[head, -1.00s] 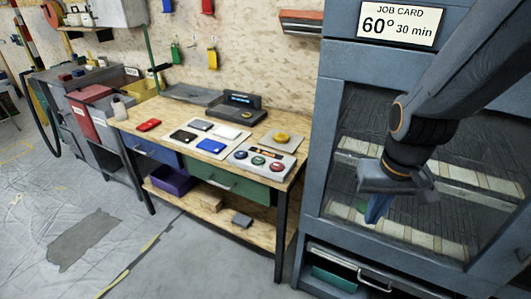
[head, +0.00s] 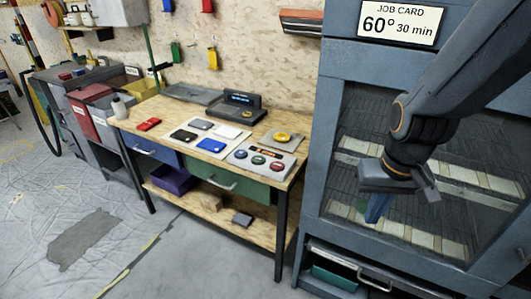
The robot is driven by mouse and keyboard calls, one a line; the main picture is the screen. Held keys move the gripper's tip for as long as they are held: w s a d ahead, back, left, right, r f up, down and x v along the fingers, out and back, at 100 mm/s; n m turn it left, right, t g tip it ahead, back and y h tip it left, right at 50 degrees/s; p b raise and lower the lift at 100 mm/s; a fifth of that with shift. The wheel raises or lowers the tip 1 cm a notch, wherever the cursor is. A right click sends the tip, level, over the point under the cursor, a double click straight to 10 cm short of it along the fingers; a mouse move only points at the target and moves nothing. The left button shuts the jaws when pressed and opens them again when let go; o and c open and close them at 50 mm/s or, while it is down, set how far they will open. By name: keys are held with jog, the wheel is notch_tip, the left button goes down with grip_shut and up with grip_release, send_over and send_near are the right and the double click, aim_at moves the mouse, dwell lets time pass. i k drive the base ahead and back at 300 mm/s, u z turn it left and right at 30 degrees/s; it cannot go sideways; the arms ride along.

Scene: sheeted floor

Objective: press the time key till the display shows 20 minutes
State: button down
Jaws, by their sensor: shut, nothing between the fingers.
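A grey panel (head: 259,150) lies at the front right of the workbench, with several round coloured keys. They include a green key (head: 257,160) and a red key (head: 276,166); their labels are too small to read, so I cannot tell which is the time key. A dark device with a lit blue display (head: 241,98) stands at the back of the bench; its figures are unreadable.
A job card (head: 399,22) on the tall blue-grey cabinet (head: 332,130) reads 60° 30 min. A yellow knob (head: 282,137) sits on a plate behind the panel. Cards and small boxes lie left on the bench (head: 180,104). The sheeted floor in front is open.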

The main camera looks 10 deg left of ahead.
aim_at(240, 153)
jog(key=k, duration=1.35)
jog(key=u, duration=0.3)
jog(key=i, duration=0.35)
jog(key=u, duration=0.8)
jog(key=i, duration=1.1)
jog(key=z, duration=0.8)
jog(key=i, duration=0.3)
jog(key=z, duration=0.4)
